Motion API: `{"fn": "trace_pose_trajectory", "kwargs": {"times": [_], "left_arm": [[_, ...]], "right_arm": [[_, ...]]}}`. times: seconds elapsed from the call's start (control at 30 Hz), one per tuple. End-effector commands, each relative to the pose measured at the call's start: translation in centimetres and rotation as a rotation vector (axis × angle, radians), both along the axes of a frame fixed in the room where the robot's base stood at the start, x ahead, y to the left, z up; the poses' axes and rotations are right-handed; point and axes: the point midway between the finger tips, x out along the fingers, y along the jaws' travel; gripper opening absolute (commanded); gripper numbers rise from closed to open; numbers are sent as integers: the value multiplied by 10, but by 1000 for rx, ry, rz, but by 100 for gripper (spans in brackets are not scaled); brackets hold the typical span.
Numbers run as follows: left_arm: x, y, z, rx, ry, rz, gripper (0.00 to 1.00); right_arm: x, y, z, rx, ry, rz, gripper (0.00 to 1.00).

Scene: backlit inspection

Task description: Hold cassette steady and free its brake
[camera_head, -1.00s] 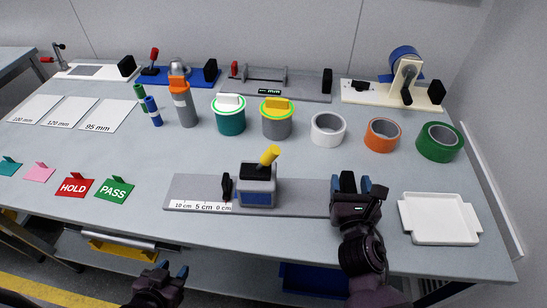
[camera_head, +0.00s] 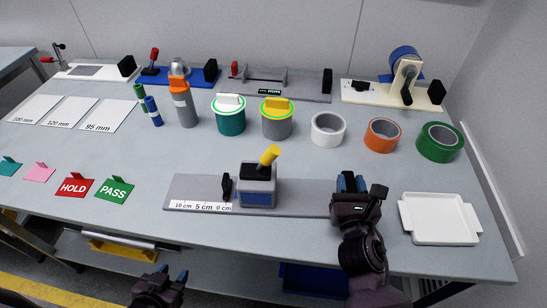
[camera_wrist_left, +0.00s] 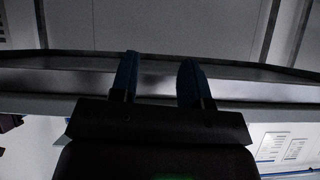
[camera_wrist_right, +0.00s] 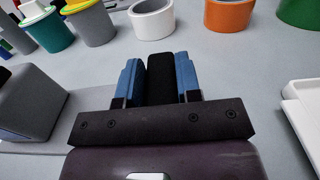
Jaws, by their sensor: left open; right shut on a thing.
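The cassette (camera_head: 257,191) is a grey and blue box with a black top and a raised, tilted yellow lever (camera_head: 269,156). It stands on a long grey base (camera_head: 305,196) with a centimetre scale, beside a small black upright piece (camera_head: 226,186). In the right wrist view the cassette's grey side (camera_wrist_right: 32,108) shows at the left. My right gripper (camera_head: 352,184) is shut on a black block (camera_wrist_right: 161,78) at the base's right end, apart from the cassette. My left gripper (camera_head: 172,273) is open and empty, low at the table's front edge; it also shows in the left wrist view (camera_wrist_left: 158,80).
A white tray (camera_head: 438,238) lies right of my right gripper. Behind stand tape rolls (camera_head: 327,130), lidded pots (camera_head: 230,119) and an orange-topped bottle (camera_head: 186,108). HOLD (camera_head: 75,187) and PASS (camera_head: 114,189) cards lie left. The table's middle is clear.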

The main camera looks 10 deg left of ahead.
Motion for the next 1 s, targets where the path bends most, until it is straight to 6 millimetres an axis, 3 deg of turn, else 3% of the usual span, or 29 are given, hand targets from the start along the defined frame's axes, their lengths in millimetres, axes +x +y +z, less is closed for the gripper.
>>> {"fn": "trace_pose_trajectory", "kwargs": {"times": [0.37, 0.8, 0.87, 1.0], "left_arm": [[9, -2, 7, -1, -21, -5, 43], [3, 0, 2, 1, -7, -3, 43], [-1, 1, -1, 6, 3, -5, 52], [3, -6, -5, 56, 28, -57, 53]], "right_arm": [[0, 0, 0, 0, 0, 0, 3], [0, 0, -2, -1, 2, 0, 3], [0, 0, -2, -1, 3, 0, 3], [0, 0, -3, -1, 3, 0, 3]]}}
